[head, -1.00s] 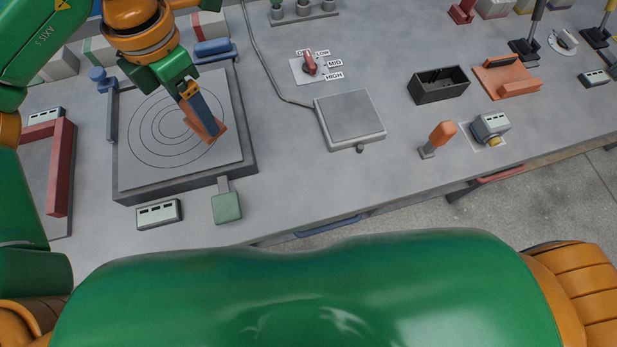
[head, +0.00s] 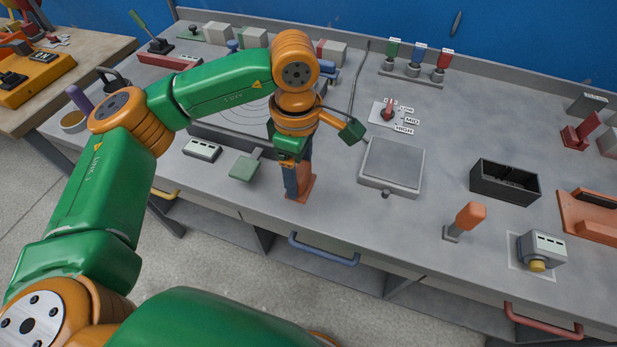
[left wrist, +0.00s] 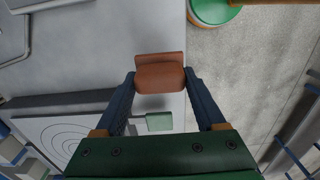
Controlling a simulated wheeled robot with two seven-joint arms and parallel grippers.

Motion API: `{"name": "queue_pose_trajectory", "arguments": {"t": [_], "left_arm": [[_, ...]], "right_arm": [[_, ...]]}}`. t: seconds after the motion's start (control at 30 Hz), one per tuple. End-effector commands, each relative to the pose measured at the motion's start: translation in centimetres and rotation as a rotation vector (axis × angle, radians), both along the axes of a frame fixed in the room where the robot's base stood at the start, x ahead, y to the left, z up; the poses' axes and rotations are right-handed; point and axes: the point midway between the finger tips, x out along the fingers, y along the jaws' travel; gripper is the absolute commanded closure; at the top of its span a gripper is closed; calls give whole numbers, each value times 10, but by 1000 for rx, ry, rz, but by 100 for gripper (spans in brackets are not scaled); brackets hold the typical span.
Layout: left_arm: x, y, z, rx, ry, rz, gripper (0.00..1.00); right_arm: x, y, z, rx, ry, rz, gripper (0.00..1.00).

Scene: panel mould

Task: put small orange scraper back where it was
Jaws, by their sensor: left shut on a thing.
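My left gripper (head: 297,184) has its blue fingers shut on the small orange scraper (head: 303,188). In the head view it hangs over the front strip of the grey bench, right of the green paddle. The left wrist view shows the scraper (left wrist: 160,78) between the two fingertips, above the bench's front edge, with floor beyond it. Its height above the bench is hard to tell. My right gripper is not in view.
The square mould with rings (head: 232,127) lies behind my left arm. A green paddle (head: 245,166), a grey square plate (head: 391,163), an orange-handled lever (head: 470,216), a black open box (head: 505,182) and an orange stand (head: 590,222) are on the bench. Bench front between paddle and lever is mostly clear.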

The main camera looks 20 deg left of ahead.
Motion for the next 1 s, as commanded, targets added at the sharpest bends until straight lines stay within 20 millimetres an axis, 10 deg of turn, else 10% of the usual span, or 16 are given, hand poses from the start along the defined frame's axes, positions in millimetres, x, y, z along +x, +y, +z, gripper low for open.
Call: {"name": "queue_pose_trajectory", "arguments": {"t": [0.37,0.73,0.77,0.8,1.0], "left_arm": [[18,-9,-53,2,1,2,80],[19,-9,-61,0,-2,2,80],[19,-9,-61,0,-1,2,25],[19,-9,-60,0,-1,2,15],[19,-9,-60,0,-1,2,0]], "right_arm": [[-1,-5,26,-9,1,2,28],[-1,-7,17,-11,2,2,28],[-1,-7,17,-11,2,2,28],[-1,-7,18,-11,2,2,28],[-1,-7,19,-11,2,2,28]]}}
